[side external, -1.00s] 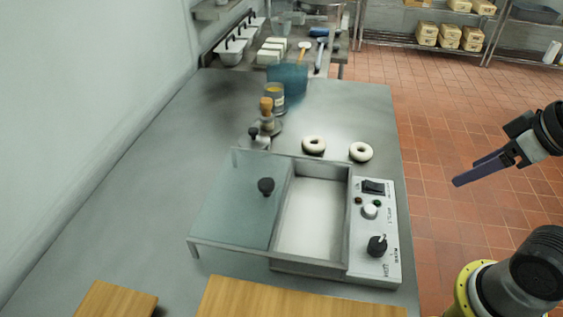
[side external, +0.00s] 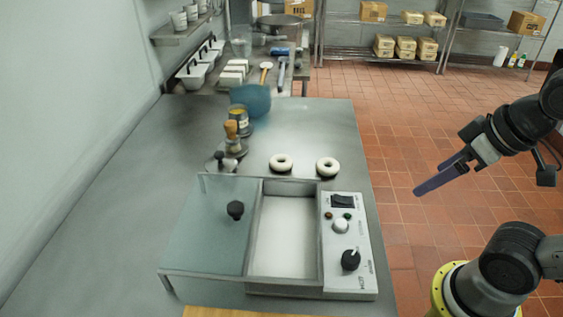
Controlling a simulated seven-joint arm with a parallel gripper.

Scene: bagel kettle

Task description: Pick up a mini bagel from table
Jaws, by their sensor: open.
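Two white ring-shaped mini bagels lie on the steel table (side external: 120,200). The left bagel (side external: 281,162) and the right bagel (side external: 327,167) sit side by side, apart, just behind the kettle machine (side external: 285,235). My gripper (side external: 432,183) is to the right of the table, over the red tiled floor in the picture, well apart from both bagels. Its two long purple fingers point left and down. It is open, with nothing seen between the fingers.
The kettle has an open basin (side external: 285,240), a glass lid with a black knob (side external: 235,210) and a control panel (side external: 345,250). A jar (side external: 238,118), a brush (side external: 231,132) and a blue bowl (side external: 252,98) stand farther back. The table's right back part is clear.

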